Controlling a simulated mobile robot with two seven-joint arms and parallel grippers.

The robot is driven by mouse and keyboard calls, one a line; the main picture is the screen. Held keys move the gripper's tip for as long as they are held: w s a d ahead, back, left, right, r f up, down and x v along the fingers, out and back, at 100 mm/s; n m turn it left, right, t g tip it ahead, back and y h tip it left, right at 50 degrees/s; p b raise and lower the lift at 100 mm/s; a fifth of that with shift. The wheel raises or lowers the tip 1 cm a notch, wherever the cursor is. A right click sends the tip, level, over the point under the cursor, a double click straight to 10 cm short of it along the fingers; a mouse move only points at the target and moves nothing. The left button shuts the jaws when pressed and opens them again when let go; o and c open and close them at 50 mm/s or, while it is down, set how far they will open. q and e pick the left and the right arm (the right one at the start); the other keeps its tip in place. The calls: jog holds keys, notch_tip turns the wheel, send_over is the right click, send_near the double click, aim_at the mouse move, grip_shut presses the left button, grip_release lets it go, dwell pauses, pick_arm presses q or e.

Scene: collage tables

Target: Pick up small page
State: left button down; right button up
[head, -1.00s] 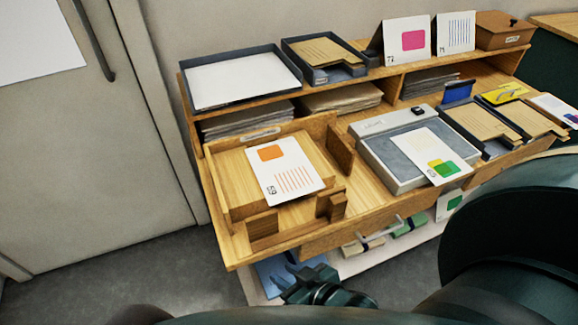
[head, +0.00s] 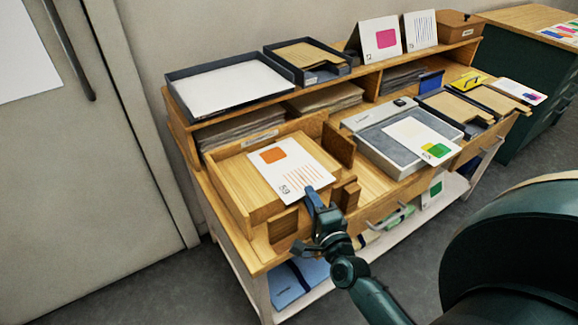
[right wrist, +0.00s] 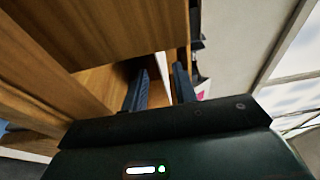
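A white page (head: 289,166) with an orange square and orange lines lies tilted in the open wooden tray (head: 226,178) at the left of the desk. A second white page (head: 408,134) with yellow and green shapes lies on the grey flat device. I cannot tell which one is the small page. My right gripper (head: 323,208) is at the tray's front edge, by the orange page's lower right corner. In the right wrist view its two fingers (right wrist: 160,82) stand apart, with wood and a pale strip beyond them. No grip on a page shows. My left gripper is out of view.
Wooden blocks (head: 346,194) stand at the tray's front right. The grey device (head: 366,150) is to the right. A dark tray of blank paper (head: 178,80) and upright cards (head: 381,40) stand on the upper shelf. Floor is free before the desk.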

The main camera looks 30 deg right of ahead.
aim_at(304, 184)
jog(key=w, duration=0.2)
jog(key=w+d, duration=0.1)
jog(key=w, duration=0.2)
jog(key=shift+w, duration=0.25)
jog(key=shift+c, duration=0.2)
grip_shut()
